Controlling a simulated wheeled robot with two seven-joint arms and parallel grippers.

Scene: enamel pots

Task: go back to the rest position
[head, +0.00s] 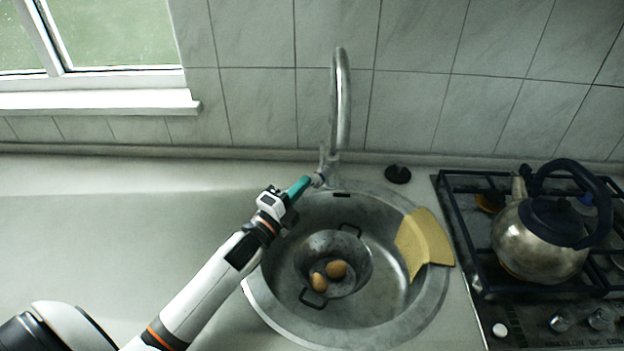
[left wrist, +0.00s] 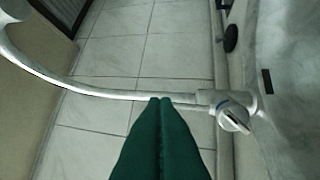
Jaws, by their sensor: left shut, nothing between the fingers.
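My left gripper (head: 304,186) reaches in from the left over the back left rim of the sink, with its teal fingers close to the base of the faucet (head: 342,105). In the left wrist view its green fingers (left wrist: 160,101) are pressed together with nothing between them. The faucet spout (left wrist: 100,92) and its lever (left wrist: 233,116) show just beyond the fingertips; I cannot tell whether they touch. My right gripper is not in view.
The round metal sink (head: 432,312) holds a colander (head: 352,250) with potatoes (head: 337,269) inside. A yellow cloth (head: 424,240) hangs over its right rim. A kettle (head: 530,245) stands on the stove (head: 510,318) at right. A black plug (head: 397,174) lies behind. The left counter (head: 110,230) is clear.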

